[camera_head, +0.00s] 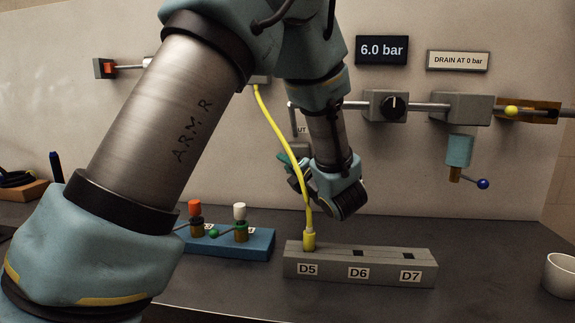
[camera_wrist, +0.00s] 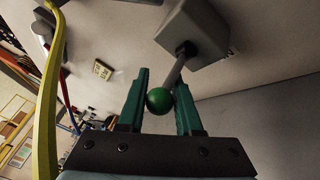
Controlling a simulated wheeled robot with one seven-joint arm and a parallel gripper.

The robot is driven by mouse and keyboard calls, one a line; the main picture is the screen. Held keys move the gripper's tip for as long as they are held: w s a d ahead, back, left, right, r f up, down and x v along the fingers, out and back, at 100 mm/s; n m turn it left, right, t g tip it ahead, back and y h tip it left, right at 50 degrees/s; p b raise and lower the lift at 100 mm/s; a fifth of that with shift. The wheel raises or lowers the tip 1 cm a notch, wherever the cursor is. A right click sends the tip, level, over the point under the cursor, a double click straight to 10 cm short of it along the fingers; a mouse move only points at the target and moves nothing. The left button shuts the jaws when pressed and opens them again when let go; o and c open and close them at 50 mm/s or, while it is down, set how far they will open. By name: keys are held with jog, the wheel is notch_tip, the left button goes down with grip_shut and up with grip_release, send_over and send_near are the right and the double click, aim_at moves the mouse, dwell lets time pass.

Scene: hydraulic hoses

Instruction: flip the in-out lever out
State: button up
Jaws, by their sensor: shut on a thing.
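The lever (camera_wrist: 174,70) shows in the wrist view as a short grey rod with a green ball knob (camera_wrist: 159,101). It comes out of a grey block (camera_wrist: 194,32). My gripper (camera_wrist: 161,78) has its green fingers on both sides of the knob and is shut on it. In the head view my gripper (camera_head: 284,158) is near the wall, mostly behind my wrist. The lever and knob cannot be made out there. A label ending in "UT" (camera_head: 301,130) shows partly beside my arm.
A yellow hose (camera_head: 279,121) hangs in front of my wrist down to D5 on the grey block (camera_head: 361,263). A blue block (camera_head: 245,243) with red and white knobs stands left of it. A blue-ball lever (camera_head: 482,184) sits at right. A white cup (camera_head: 560,275) stands far right.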

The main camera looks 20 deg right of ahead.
grip_shut()
jog(key=shift+r, duration=0.15)
dwell(0.8)
